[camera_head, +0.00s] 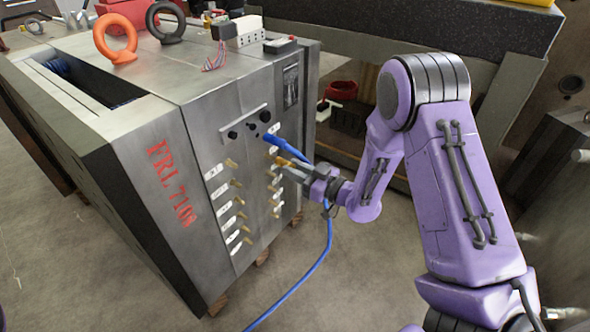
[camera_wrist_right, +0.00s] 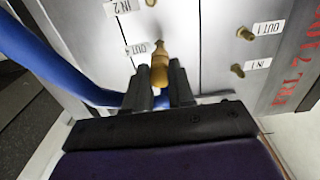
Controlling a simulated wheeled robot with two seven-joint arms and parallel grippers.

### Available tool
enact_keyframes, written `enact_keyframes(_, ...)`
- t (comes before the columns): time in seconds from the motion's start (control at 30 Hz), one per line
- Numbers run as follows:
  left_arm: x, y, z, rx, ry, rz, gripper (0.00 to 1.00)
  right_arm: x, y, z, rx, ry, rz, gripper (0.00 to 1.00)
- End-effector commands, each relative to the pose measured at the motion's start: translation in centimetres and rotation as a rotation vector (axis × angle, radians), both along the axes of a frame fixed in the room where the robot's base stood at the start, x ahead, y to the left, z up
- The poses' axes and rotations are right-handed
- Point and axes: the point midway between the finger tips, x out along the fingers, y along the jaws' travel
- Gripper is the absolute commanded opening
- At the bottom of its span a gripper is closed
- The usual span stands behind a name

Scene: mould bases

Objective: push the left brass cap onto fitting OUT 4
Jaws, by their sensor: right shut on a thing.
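My right gripper (camera_wrist_right: 160,88) is shut on a brass cap (camera_wrist_right: 160,68), which stands out between the fingertips toward the mould's face. The fitting beside the label OUT 4 (camera_wrist_right: 138,49) lies straight ahead of the cap in the right wrist view. The cap's far end overlaps this fitting, so I cannot tell whether it is seated or only close. In the head view my right gripper (camera_head: 293,169) reaches the right column of fittings from the right, with the brass cap (camera_head: 282,160) at its tip. My left gripper is not in view.
A blue hose (camera_head: 328,240) runs from the mould (camera_head: 185,110) past my gripper to the floor. It also passes close left of the fingers in the wrist view (camera_wrist_right: 45,60). Several brass fittings (camera_head: 238,202) stick out nearby. Orange and black lifting rings (camera_head: 115,38) stand on top.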

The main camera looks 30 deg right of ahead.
Motion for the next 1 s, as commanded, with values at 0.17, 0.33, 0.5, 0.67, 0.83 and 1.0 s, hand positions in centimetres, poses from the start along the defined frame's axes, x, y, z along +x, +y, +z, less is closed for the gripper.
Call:
enact_keyframes(0.17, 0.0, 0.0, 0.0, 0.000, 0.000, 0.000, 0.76, 0.1, 0.0, 0.0, 0.000, 0.000, 0.000, 0.00)
enact_keyframes(0.33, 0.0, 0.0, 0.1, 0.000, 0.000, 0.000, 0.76, 0.4, 0.2, 0.0, -0.001, 0.000, 0.001, 0.00)
enact_keyframes(0.5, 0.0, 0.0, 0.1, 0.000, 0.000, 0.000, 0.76, 0.4, 0.2, 0.0, 0.000, 0.000, 0.000, 0.00)
enact_keyframes(0.67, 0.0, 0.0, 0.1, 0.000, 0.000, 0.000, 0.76, 0.5, 0.2, 0.0, -0.001, 0.000, 0.001, 0.00)
enact_keyframes(0.83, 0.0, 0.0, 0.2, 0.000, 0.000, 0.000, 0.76, 1.1, 0.4, 0.0, -0.001, -0.001, 0.000, 0.00)
enact_keyframes(1.0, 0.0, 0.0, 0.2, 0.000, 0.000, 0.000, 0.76, 1.5, 0.6, 0.0, 0.000, 0.000, 0.001, 0.00)
